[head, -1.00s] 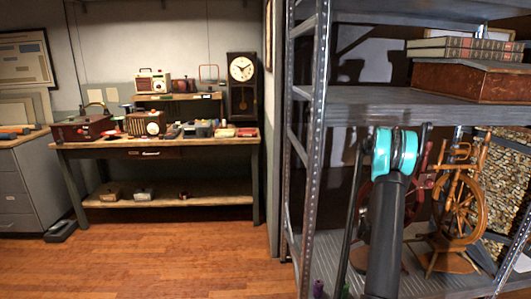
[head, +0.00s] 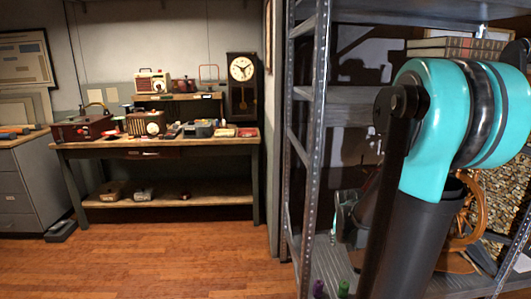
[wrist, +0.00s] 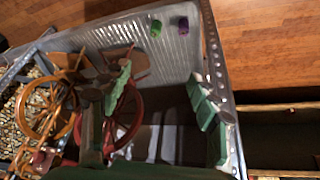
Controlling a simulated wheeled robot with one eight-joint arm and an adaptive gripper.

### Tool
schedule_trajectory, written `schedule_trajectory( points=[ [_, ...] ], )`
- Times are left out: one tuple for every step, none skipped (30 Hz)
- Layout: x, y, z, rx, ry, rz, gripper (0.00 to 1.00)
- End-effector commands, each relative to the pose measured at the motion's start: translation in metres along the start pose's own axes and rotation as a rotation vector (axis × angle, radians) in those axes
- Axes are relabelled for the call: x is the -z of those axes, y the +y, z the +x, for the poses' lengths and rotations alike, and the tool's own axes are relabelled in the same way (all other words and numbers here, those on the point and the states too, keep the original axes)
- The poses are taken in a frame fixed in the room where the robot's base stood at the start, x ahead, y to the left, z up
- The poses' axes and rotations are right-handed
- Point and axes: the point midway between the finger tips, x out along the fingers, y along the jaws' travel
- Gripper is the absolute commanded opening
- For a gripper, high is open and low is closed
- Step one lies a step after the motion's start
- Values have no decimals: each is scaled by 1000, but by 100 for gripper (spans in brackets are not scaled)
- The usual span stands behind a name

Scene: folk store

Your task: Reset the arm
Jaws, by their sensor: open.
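My arm, with its teal elbow and black links, fills the right part of the head view in front of the metal shelf unit (head: 312,150). In the wrist view my gripper (wrist: 162,98) has its two greenish fingers spread wide apart, with nothing held between them. It hangs over the shelf board. A dark red spinning wheel (wrist: 133,118) shows beside and behind the left finger, and I cannot tell whether they touch. In the head view the arm covers most of that area, and the gripper is hard to make out.
An orange-brown spinning wheel (wrist: 38,108) stands further left in the wrist view. Small green (wrist: 156,28) and purple (wrist: 183,25) items sit near the shelf edge. Books (head: 455,46) lie higher up. A workbench (head: 160,145) stands at the back left, with open wooden floor before it.

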Motion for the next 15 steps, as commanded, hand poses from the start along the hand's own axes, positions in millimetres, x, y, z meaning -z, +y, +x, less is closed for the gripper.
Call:
schedule_trajectory(
  points=[
    [-18, -4, -10, 20, -8, -36, 61],
    [-28, -6, -15, 31, -12, -60, 61],
    [-42, -9, -21, 46, -18, -90, 61],
    [-52, -11, -26, 59, -23, -113, 61],
    [-62, -13, -30, 70, -26, -136, 61],
    [-75, -15, -35, 86, -31, -167, 61],
    [-85, -17, -38, 98, -34, -188, 61],
    [-95, -18, -41, 108, -37, -210, 61],
    [-107, -20, -44, 123, -41, -237, 61],
    [-115, -20, -47, 133, -44, -255, 61],
    [-123, -21, -49, 142, -46, -273, 61],
    [-132, -22, -51, 152, -49, -294, 61],
    [-138, -23, -52, 160, -51, -308, 61],
    [-144, -23, -53, 167, -52, -319, 61],
    [-150, -24, -54, 174, -54, -334, 61]
  ],
)
